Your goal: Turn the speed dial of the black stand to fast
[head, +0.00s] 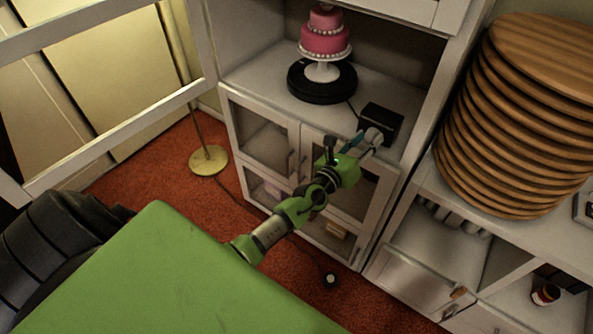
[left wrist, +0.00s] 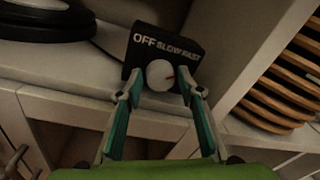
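The black stand (head: 322,83) is a round black turntable on the cabinet shelf, with a pink tiered cake (head: 325,38) on a white pedestal on top. A cable leads to its black control box (head: 382,118), marked OFF, SLOW and FAST in the left wrist view (left wrist: 185,48). My right gripper is out of view.
The white cabinet (head: 290,105) has glass doors below the shelf, and its side wall stands right of the box. A tall stack of wooden boards (head: 520,110) stands farther right. A brass lamp base (head: 208,160) stands on the red carpet.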

